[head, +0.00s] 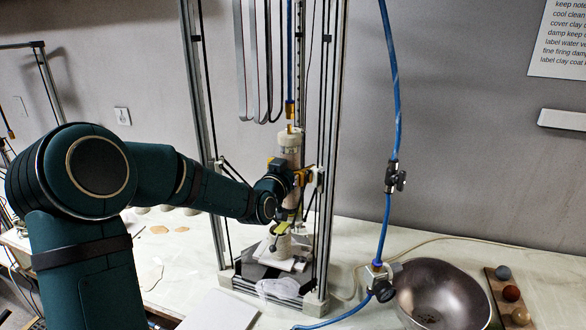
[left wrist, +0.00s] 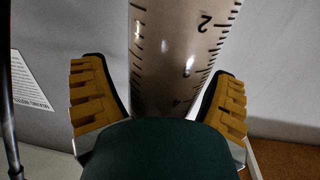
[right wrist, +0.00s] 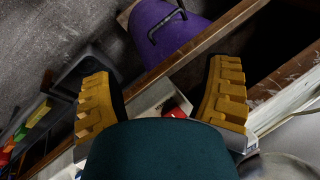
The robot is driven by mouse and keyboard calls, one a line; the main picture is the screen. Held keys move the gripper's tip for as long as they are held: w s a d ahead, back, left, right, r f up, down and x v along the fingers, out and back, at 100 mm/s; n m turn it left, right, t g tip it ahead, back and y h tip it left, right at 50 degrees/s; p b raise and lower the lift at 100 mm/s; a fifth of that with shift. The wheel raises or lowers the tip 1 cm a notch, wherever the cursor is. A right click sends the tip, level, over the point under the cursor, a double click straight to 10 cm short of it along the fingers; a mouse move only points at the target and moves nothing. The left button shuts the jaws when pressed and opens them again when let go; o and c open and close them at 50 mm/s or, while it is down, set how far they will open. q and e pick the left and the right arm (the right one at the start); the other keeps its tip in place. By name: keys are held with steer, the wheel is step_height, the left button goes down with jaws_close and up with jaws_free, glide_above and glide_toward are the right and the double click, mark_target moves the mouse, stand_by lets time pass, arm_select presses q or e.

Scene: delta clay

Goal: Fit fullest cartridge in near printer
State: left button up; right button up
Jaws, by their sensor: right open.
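The near printer (head: 327,150) is a tall metal frame standing on the bench. A pale tubular cartridge (head: 289,148) stands upright in it, below a blue hose with a brass fitting. My left gripper (head: 299,179) is at the cartridge's lower part. In the left wrist view, the clear cartridge (left wrist: 178,60) with black graduations and greyish-brown contents stands between the fingers of my left gripper (left wrist: 160,100). These fingers are wide apart; firm contact cannot be made out. My right gripper (right wrist: 160,90) is open and empty, outside the head view.
A blue hose with valves (head: 391,120) hangs right of the printer. A metal bowl (head: 445,290) and a wooden rack with coloured balls (head: 511,293) stand at the right. A second frame (head: 45,75) is at far left. A purple container (right wrist: 170,30) lies beyond my right gripper.

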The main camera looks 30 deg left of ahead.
mark_target(289, 134)
arm_select(q)
steer(key=shift+f, duration=0.15)
step_height(289, 134, up, 10)
steer(key=shift+r, duration=0.15)
stand_by(0.4)
stand_by(0.5)
